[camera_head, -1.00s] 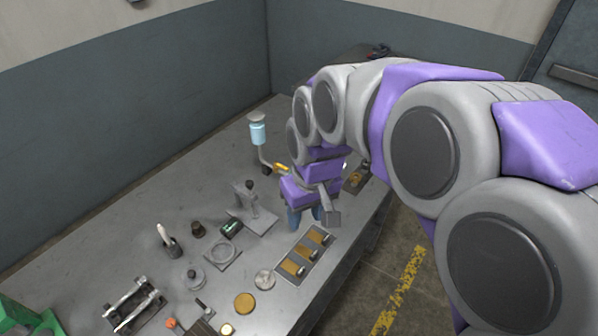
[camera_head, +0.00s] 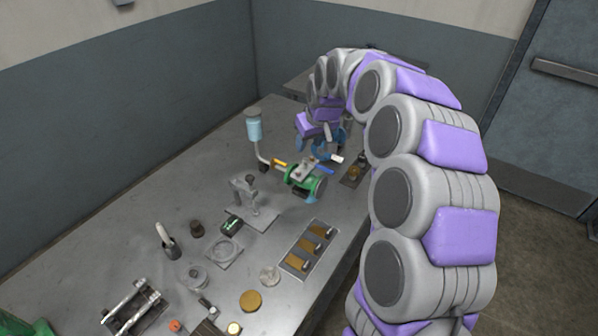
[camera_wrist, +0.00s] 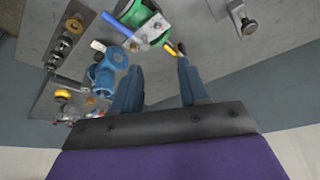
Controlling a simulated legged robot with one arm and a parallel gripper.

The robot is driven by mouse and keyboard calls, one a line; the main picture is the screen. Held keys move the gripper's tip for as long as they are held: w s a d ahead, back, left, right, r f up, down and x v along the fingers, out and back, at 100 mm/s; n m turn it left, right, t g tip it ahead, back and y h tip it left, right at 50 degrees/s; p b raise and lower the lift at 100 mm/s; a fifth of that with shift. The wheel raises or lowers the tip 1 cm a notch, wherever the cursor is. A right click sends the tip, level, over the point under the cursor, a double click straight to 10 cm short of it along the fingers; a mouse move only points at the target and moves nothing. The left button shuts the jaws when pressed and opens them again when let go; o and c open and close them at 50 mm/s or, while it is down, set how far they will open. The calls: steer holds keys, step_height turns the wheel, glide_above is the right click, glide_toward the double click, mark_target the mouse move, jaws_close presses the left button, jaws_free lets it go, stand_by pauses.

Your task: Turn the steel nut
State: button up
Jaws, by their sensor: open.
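My gripper (camera_head: 320,148) is beyond the green-bodied fixture in the head view, raised above the far part of the bench. In the wrist view, its two blue fingers (camera_wrist: 161,65) are spread with nothing between them. The green fixture (camera_head: 305,178) carries a pale metal plate with small fittings; it also shows at the top of the wrist view (camera_wrist: 138,14). A blue rounded device (camera_wrist: 106,76) lies left of the fingers in the wrist view. I cannot tell which small metal part is the steel nut.
A bottle on a bent stand (camera_head: 254,128) rises left of the gripper. A plate with a brass round part (camera_head: 354,173) lies right of the green fixture. A steel vise-like fixture (camera_head: 247,196) and a brass-strip panel (camera_head: 309,249) stand nearer. Walls bound the bench's left.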

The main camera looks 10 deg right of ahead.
mark_target(299, 172)
steer(key=b+x, duration=0.1)
steer(key=x, duration=0.4)
steer(key=b+x, duration=0.1)
steer(key=x, duration=0.5)
steer(key=b+x, duration=0.2)
steer(key=x, duration=0.4)
steer(key=shift+s+d+f, duration=0.1)
steer(key=shift+d+f, duration=0.05)
steer(key=shift+d, duration=0.2)
steer(key=shift+a, duration=0.1)
steer(key=shift+a, duration=0.1)
steer(key=shift+a, duration=0.1)
steer(key=shift+c, duration=0.4)
jaws_close()
